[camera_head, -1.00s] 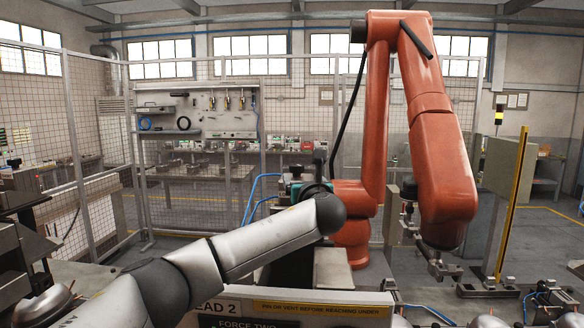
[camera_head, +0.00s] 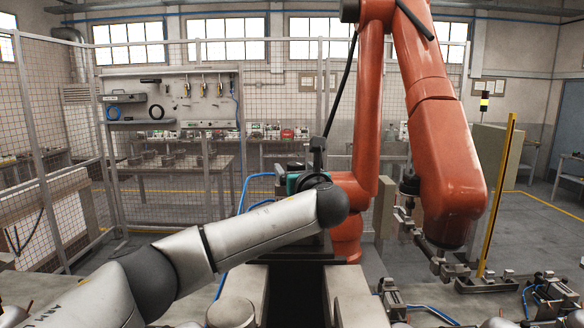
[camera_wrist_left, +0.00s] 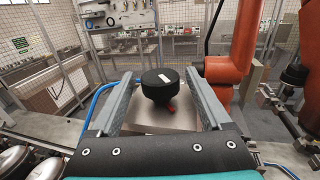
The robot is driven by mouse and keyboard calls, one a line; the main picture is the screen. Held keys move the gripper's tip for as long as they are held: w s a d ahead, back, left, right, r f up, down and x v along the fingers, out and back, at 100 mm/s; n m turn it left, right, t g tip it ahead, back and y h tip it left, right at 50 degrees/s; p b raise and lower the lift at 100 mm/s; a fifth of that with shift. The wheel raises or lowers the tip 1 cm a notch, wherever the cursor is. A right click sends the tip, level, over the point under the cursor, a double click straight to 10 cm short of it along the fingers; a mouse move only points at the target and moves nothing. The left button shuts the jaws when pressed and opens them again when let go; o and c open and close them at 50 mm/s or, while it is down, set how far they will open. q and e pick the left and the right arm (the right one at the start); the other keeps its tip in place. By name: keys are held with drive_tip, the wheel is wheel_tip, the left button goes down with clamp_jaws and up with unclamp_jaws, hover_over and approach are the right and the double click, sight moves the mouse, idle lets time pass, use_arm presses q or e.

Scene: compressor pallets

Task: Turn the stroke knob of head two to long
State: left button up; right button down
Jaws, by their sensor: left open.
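A round black knob (camera_wrist_left: 161,84) with a white mark on its top shows in the left wrist view. A small red part sticks out below it, above a bare metal plate (camera_wrist_left: 150,116). My left gripper (camera_wrist_left: 160,76) is open, with one finger on each side of the knob and visible gaps between. I cannot tell which setting the mark points to. In the head view my left gripper (camera_head: 317,158) is small and dark beyond my wrist, and the knob cannot be made out. My right gripper is not in view.
A large orange robot arm (camera_head: 440,150) stands close on the right, its tool hanging low. A blue hose (camera_wrist_left: 97,104) runs left of my gripper. A mesh fence (camera_head: 290,110) and a tool board (camera_head: 170,100) stand behind. Metal parts (camera_head: 545,290) lie at the lower right.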

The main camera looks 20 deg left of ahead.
use_arm(q)
drive_tip(key=shift+s+d, duration=0.1)
clamp_jaws()
idle(0.7)
